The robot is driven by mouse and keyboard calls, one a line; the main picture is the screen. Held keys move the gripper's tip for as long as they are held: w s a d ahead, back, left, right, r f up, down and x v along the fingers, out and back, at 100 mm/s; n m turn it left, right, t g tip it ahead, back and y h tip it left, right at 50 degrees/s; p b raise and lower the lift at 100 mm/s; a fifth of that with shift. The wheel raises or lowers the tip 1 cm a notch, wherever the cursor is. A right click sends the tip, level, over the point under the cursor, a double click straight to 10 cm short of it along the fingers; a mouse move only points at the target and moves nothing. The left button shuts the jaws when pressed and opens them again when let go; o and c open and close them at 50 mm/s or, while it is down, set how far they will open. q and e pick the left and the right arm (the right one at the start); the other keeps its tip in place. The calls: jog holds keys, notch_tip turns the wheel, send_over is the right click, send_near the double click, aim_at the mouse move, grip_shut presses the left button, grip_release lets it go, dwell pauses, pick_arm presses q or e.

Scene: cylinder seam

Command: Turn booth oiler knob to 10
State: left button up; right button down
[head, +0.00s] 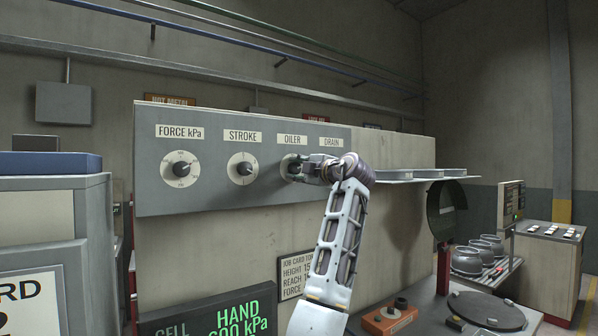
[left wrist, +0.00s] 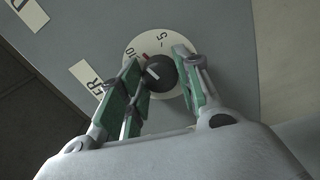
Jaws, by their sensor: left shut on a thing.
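The oiler knob (left wrist: 160,73) is a round black knob on a white dial (left wrist: 136,48) in the left wrist view. Numbers 10 and 5 show on the dial's upper rim, with a small red mark near the 10. A short white line shows on the knob's face; its exact reading is unclear. My left gripper (left wrist: 163,83) has green-padded fingers on both sides of the knob and is shut on it. In the head view, the left gripper (head: 299,172) covers most of this dial, under the OILER label (head: 292,139). My right gripper is not in view.
The grey panel also carries the force knob (head: 181,169) and stroke knob (head: 245,169) to the left. The DRAIN label (head: 331,142) is just right. A green display (head: 240,315) stands below, and an orange block (head: 390,320) lies on the bench at lower right.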

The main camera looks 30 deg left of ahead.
pick_arm(q)
jog(key=shift+f+n, duration=0.15)
jog(key=shift+n, duration=1.05)
jog(key=o, duration=1)
jog(key=shift+o, duration=0.2)
jog(key=shift+d, duration=0.1)
jog(key=v, duration=1.2)
jog(key=shift+w, duration=0.1)
